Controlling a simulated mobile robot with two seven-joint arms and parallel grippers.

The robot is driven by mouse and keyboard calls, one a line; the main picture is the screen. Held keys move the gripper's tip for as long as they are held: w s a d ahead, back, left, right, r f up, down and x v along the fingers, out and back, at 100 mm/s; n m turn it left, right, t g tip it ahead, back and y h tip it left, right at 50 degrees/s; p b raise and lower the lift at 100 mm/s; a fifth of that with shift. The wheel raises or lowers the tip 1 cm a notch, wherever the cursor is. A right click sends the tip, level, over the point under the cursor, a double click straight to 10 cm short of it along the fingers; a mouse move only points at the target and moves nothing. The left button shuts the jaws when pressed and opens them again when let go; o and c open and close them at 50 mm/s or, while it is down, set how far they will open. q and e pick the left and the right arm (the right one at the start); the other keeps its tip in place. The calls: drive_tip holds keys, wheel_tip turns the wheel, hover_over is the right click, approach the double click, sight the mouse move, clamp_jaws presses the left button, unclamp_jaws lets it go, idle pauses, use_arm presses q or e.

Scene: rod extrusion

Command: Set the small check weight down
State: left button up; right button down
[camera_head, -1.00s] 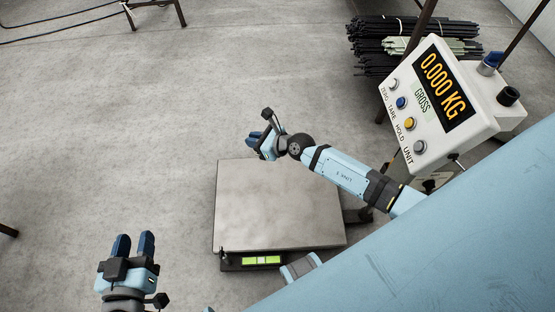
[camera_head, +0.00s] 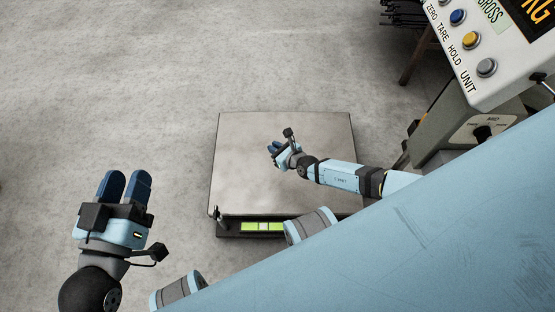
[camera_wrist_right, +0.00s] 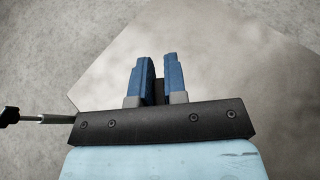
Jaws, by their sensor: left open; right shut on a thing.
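The plate also fills much of the right wrist view (camera_wrist_right: 240,60). My left gripper (camera_head: 125,182) is open and empty over the floor, left of the scale.
The scale's indicator box (camera_head: 475,40) with coloured buttons stands at the upper right, its display mostly cut off. Bare concrete floor (camera_head: 150,70) lies left and beyond the scale. The plate looks clear around my gripper.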

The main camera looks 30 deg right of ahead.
wheel_tip(320, 180, down, 6)
drive_tip(key=b, duration=0.2)
drive_tip(key=shift+b, duration=0.35)
wheel_tip(320, 180, down, 4)
drive_tip(key=shift+f+b, duration=0.1)
drive_tip(key=shift+b, duration=1.15)
drive_tip(key=shift+f, duration=0.2)
wheel_tip(320, 180, down, 4)
drive_tip(key=b, duration=0.2)
drive_tip(key=shift+r+b, duration=0.1)
drive_tip(key=shift+b, duration=0.3)
use_arm(q)
drive_tip(key=w+f+m, duration=0.1)
drive_tip(key=w+a+f+m, duration=0.1)
drive_tip(key=m, duration=0.1)
drive_tip(key=w+f+m+h, duration=0.1)
drive_tip(key=shift+a+m+t, duration=0.3)
drive_tip(key=shift+a+t, duration=0.05)
drive_tip(key=shift+t, duration=0.05)
use_arm(e)
drive_tip(key=shift+r, duration=0.1)
drive_tip(key=c, duration=1.2)
unclamp_jaws()
drive_tip(key=shift+o, duration=0.2)
